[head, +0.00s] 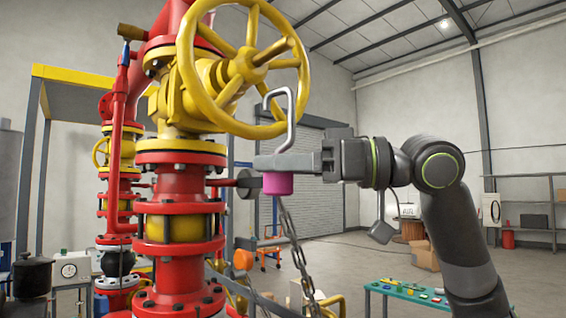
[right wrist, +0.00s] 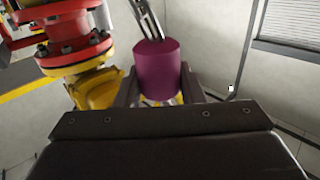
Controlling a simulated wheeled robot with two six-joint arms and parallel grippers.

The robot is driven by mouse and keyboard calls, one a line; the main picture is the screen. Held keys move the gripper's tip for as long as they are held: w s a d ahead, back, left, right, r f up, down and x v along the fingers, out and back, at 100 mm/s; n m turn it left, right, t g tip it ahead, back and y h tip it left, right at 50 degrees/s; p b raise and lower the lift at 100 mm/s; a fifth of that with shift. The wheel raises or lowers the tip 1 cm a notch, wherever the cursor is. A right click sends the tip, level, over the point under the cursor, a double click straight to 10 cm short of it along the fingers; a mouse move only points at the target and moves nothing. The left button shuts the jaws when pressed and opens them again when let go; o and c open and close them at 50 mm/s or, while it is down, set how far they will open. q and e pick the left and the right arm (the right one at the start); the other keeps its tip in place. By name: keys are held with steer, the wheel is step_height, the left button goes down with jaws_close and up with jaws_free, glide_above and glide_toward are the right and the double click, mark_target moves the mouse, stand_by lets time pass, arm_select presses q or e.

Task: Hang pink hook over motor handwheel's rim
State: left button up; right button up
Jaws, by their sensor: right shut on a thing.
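The pink hook is a bent grey metal rod (head: 291,115) on a pink cylindrical body (head: 278,185). My right gripper (head: 272,163) is shut on the pink body, which also shows between the fingers in the right wrist view (right wrist: 156,68). The hook stands upright with its bend at the top. The motor handwheel is a large yellow spoked wheel (head: 250,66) on the red and yellow valve stack. The hook's bend overlaps the wheel's lower right part in the head view. I cannot tell whether it touches the rim. My left gripper is not in view.
A chain (head: 297,250) hangs below the pink body. Red and yellow flanged piping (head: 180,215) stands close on the left. A teal table (head: 410,294) with small items stands low at the right. The air right of the wheel is clear above my right arm.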

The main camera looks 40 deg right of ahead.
steer(key=shift+w+a+p, duration=0.1)
steer(key=shift+w+p, duration=0.55)
steer(key=shift+w, duration=0.6)
steer(key=shift+w, duration=0.15)
stand_by(0.5)
steer(key=shift+w+a+p, duration=0.15)
steer(key=shift+w+p, duration=1.25)
steer(key=shift+w, duration=0.45)
steer(key=shift+f, duration=0.15)
steer(key=shift+f+b, duration=1.05)
steer(key=shift+f, duration=0.1)
